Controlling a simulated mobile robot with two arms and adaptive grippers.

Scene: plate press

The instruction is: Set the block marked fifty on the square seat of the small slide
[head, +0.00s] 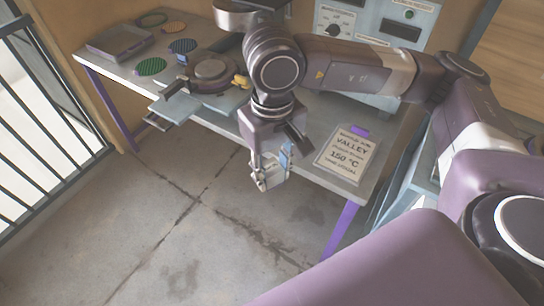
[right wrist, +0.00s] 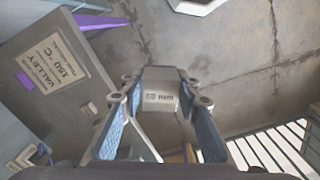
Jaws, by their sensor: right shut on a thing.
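My right gripper (head: 272,178) hangs in front of the table's front edge, above the floor. In the right wrist view its two blue-padded fingers (right wrist: 160,88) are shut on a pale grey block (right wrist: 160,98) with dark lettering that seems to read 50 mm. In the head view the block is hard to tell from the fingers. A flat grey slide (head: 172,112) appears to jut from the table's front edge, left of the gripper and apart from it. I cannot make out its square seat clearly. My left gripper is not in view.
A round press (head: 210,70) stands on the table (head: 312,108). Several coloured discs, one green (head: 151,67), and a grey tray (head: 118,42) lie at the left. A sign (head: 347,154) lies at the right front. Control boxes (head: 400,28) stand behind. The floor in front is clear.

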